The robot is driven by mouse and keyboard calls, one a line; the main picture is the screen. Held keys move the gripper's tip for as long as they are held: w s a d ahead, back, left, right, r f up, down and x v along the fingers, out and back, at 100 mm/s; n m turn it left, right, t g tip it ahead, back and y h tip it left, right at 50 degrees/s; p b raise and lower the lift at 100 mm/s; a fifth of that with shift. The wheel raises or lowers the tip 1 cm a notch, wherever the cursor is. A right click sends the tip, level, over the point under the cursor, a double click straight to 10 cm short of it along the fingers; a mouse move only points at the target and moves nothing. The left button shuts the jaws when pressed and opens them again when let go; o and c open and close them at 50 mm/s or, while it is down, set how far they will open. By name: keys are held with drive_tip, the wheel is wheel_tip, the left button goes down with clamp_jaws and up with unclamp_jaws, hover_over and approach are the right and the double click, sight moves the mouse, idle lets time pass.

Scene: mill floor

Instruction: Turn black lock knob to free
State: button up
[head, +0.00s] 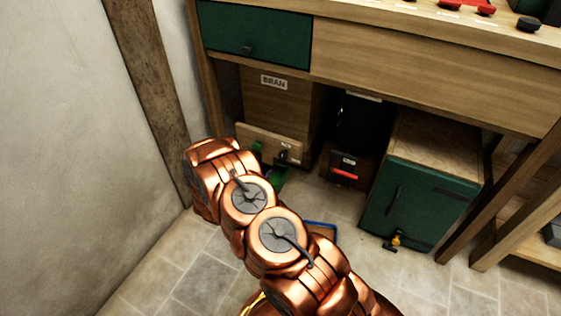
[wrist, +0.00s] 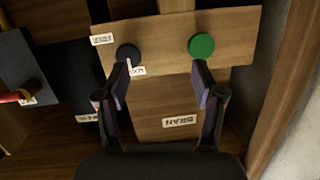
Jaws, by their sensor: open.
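The black lock knob (wrist: 128,52) is on a wooden board (wrist: 172,38) in the wrist view, left of a larger round green knob (wrist: 201,45). A FREE label (wrist: 103,39) is at its upper left and a LOCK label (wrist: 137,71) just below it. Which label the knob points to cannot be told. My gripper (wrist: 161,72) is open and empty; its left fingertip overlaps the black knob's lower edge, its right one is just below the green knob. Contact cannot be told. In the head view my arm hides the gripper; the board (head: 258,139) shows beyond it.
The bin with the BRAN label (head: 274,82) stands under the bench (head: 425,70). Right of it are a dark unit with a red handle (head: 344,174) and a green-doored cabinet (head: 415,205). A wall (head: 75,130) and wooden post (head: 150,85) bound the left.

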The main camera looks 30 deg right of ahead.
sight(283, 157)
drive_tip(key=shift+w+d+h+b, duration=0.1)
drive_tip(key=shift+d+h+b, duration=0.4)
drive_tip(key=shift+d, duration=1.15)
drive_tip(key=shift+w+d+h+b, duration=0.1)
drive_tip(key=shift+d+h+b, duration=0.4)
drive_tip(key=shift+d, duration=1.15)
drive_tip(key=shift+w+d+h+b, duration=0.1)
drive_tip(key=shift+d+h+b, duration=0.4)
drive_tip(key=shift+d, duration=1.15)
drive_tip(key=shift+c, duration=0.3)
drive_tip(key=c, duration=1.1)
